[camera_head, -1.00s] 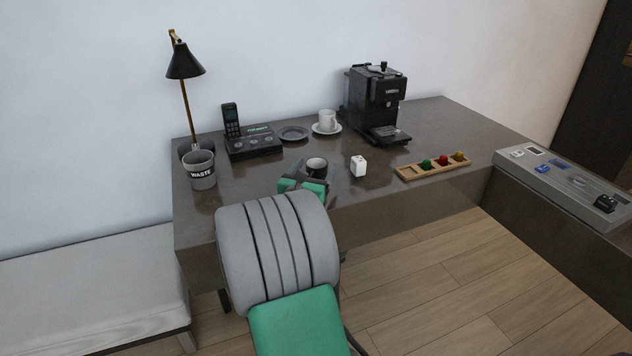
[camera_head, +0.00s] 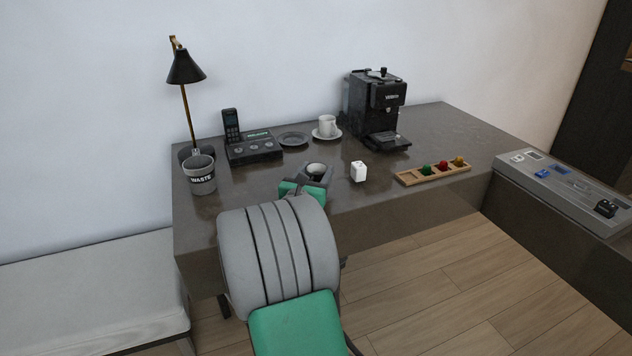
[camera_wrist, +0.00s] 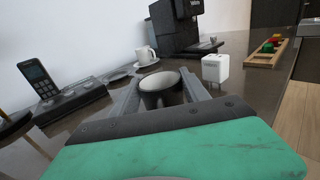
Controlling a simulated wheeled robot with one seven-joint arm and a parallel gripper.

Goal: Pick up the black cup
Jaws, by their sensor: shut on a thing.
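The black cup (camera_head: 316,169) has a dark outside and a pale inside. It is at the front middle of the desk, and it also shows in the wrist view (camera_wrist: 160,98). My gripper (camera_head: 314,176) is shut on the cup, with one finger on each side of it. In the wrist view my gripper (camera_wrist: 162,96) has the cup upright between its fingers. The cup's lower part is hidden, so I cannot tell whether it touches the desk.
A white cup on a saucer (camera_head: 327,128), a dark plate (camera_head: 293,139), a phone dock (camera_head: 254,147) and a coffee machine (camera_head: 377,105) stand behind.

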